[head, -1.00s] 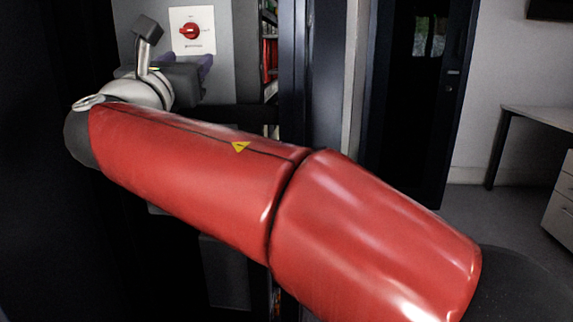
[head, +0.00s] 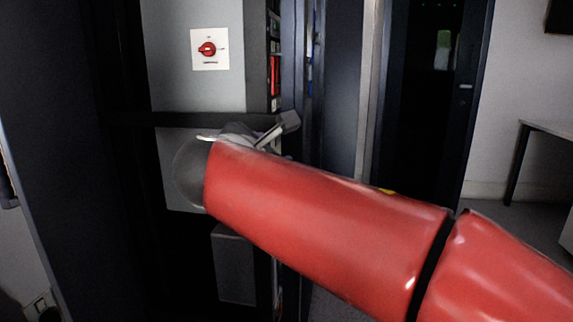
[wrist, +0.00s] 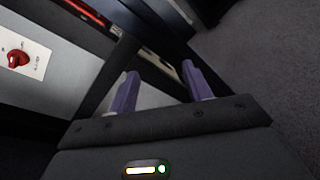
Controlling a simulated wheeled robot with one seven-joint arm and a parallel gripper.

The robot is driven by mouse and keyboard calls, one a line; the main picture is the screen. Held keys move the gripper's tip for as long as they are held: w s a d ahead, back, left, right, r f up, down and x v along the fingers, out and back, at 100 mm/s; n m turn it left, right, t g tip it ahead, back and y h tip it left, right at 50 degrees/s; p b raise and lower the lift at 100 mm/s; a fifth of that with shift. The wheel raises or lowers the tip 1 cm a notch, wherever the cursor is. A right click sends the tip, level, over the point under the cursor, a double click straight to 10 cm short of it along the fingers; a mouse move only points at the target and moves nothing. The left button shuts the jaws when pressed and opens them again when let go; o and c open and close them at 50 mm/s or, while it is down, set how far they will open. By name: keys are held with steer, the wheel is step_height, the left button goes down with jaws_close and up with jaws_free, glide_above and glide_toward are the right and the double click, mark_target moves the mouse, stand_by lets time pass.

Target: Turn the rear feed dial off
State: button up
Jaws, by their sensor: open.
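The feed dial is a red rotary knob (head: 207,49) on a white square plate (head: 223,62), fixed to a grey panel. Its handle looks roughly level in the head view; the small lettering around it is too blurred to read. The dial also shows at the left edge of the wrist view (wrist: 17,58), with its plate tilted. My gripper (wrist: 158,88) shows two purple fingers, spread apart with nothing between them. It is off to the right of the dial in the wrist view, not touching it.
The grey panel (head: 175,85) sits in a dark cabinet frame with a dark crossbar below the dial. A narrow shelf with red items (head: 274,75) is right of the panel. A dark door (head: 425,120) and a desk (head: 545,128) stand farther right.

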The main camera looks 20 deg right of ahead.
steer(key=shift+s+d+f+m+g, duration=0.25)
steer(key=shift+s+f, duration=0.15)
steer(key=shift+s, duration=0.1)
steer(key=shift+s+d+f+m+g, duration=0.15)
steer(key=shift+s+d+f, duration=0.05)
steer(key=shift+s+f, duration=0.25)
steer(key=s+d+f+m+g+y, duration=0.1)
steer(key=s+f+m+g+y, duration=0.1)
steer(key=s+f+m, duration=0.4)
steer(key=s+f+m+g+y, duration=0.2)
steer(key=s+f+m+y, duration=0.15)
steer(key=f, duration=0.45)
steer(key=s+a+f+m+g+y, duration=0.2)
steer(key=s+a+f+m+y, duration=0.2)
steer(key=s+f+m, duration=0.5)
steer(key=a+f+m+p, duration=0.1)
steer(key=a+f, duration=0.1)
steer(key=shift+s+a+m, duration=0.25)
steer(key=shift+a+m, duration=0.05)
steer(key=shift+m, duration=0.05)
steer(key=shift+r+y, duration=0.1)
steer(key=shift+y, duration=0.15)
